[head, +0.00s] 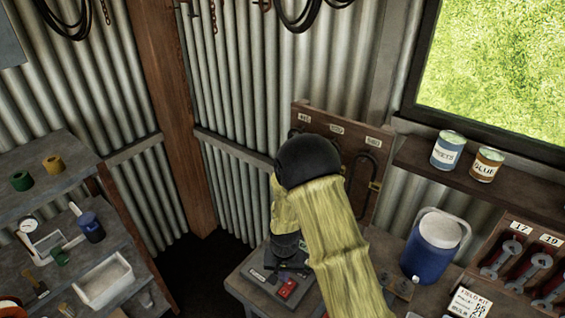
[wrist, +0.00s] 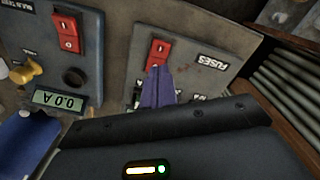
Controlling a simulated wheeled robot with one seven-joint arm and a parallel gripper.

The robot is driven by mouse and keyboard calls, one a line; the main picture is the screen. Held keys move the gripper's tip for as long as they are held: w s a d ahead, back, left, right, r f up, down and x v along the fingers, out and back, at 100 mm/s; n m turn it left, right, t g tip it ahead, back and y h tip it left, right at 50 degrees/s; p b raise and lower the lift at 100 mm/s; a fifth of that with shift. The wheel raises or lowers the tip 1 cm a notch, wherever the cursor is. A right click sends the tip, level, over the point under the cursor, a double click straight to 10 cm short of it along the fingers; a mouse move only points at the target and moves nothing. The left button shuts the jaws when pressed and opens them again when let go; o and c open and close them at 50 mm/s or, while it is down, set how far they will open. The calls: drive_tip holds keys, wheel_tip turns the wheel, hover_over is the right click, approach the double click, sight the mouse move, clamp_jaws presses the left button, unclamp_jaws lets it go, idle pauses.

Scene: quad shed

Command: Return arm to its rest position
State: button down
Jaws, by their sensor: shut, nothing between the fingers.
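My arm, in a yellowish sleeve with a black elbow, reaches up and then down over the bench (head: 250,292) in the head view. My gripper (wrist: 157,90) shows in the wrist view with its purple-grey fingers together and nothing between them. The fingertips are close to a red switch (wrist: 158,52) on a grey panel with a FUSES label (wrist: 212,62). I cannot tell whether they touch it. In the head view a red switch (head: 287,288) shows just below the gripper, whose fingers are hard to make out there.
A second red switch (wrist: 67,33), a yellow knob (wrist: 27,72) and a display reading 0.0 A (wrist: 59,101) are on the panel's left. A blue jug (head: 432,250) and a wrench rack (head: 525,265) stand right of my arm. An upright board (head: 345,135) stands behind it.

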drive_tip(key=shift+r, duration=0.1)
drive_tip(key=s+d+r+n+t+b, duration=0.1)
drive_tip(key=s+d+r+t+b, duration=0.1)
drive_tip(key=s+d+r+b, duration=0.6)
drive_tip(key=s+d+r, duration=0.4)
drive_tip(key=d+r, duration=0.1)
drive_tip(key=shift+s+d+r+n+t+b, duration=0.25)
drive_tip(key=shift+d+n+t+b, duration=0.05)
drive_tip(key=shift+b, duration=0.1)
idle(0.7)
